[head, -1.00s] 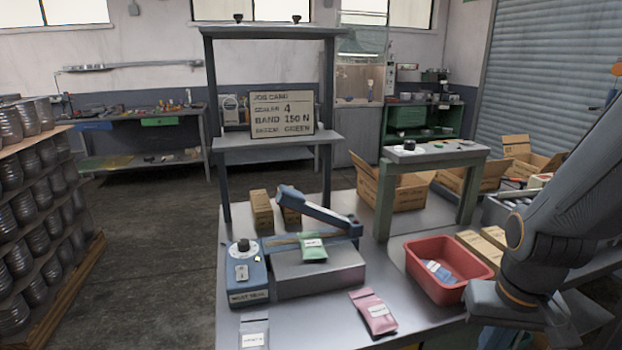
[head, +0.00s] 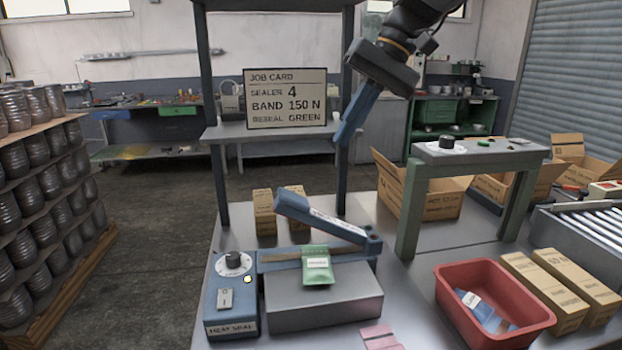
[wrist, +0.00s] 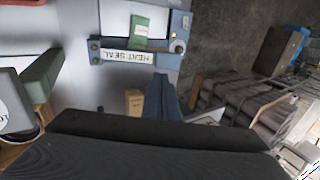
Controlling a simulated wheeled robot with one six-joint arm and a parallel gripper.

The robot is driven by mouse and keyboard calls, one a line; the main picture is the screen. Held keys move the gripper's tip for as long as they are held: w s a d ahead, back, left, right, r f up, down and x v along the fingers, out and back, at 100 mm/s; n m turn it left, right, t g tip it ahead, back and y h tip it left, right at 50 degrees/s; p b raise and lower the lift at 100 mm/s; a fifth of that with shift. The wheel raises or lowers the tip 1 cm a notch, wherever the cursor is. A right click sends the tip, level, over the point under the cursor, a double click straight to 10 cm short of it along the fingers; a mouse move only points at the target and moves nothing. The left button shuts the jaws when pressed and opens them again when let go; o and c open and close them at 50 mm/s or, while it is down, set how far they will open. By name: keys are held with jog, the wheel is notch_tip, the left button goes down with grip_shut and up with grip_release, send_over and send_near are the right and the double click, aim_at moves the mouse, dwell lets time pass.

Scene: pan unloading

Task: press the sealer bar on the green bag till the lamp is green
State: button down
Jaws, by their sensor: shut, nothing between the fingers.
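The heat sealer (head: 230,310) stands on the metal table, with a dial (head: 234,262) and a small pale-yellow lamp (head: 248,279) on its blue box. Its blue sealer bar (head: 320,218) is raised, sloping down to a hinge at the right. The green bag (head: 317,280) lies across the sealing strip under the bar, its label facing up. My gripper (head: 345,138) is shut and empty, high above and behind the sealer, apart from the bar. In the wrist view its blue fingers (wrist: 163,92) point toward the sealer, where the green bag (wrist: 138,30) also shows.
A job card (head: 287,98) reads sealer 4, band 150 N, reseal green. Its shelf frame (head: 216,185) rises behind the sealer. A red bin (head: 450,290) with a blue bag, cartons (head: 540,285) and a green-legged stand (head: 410,210) are at the right. A pink bag (head: 381,338) lies in front.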

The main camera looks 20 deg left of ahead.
jog(key=shift+a+r+n, duration=0.3)
jog(key=shift+a+r, duration=0.45)
jog(key=shift+r, duration=0.15)
jog(key=p, duration=0.3)
send_near(295, 196)
jog(key=x, duration=0.6)
jog(key=shift+s+a+f, duration=0.1)
jog(key=shift+f, duration=0.1)
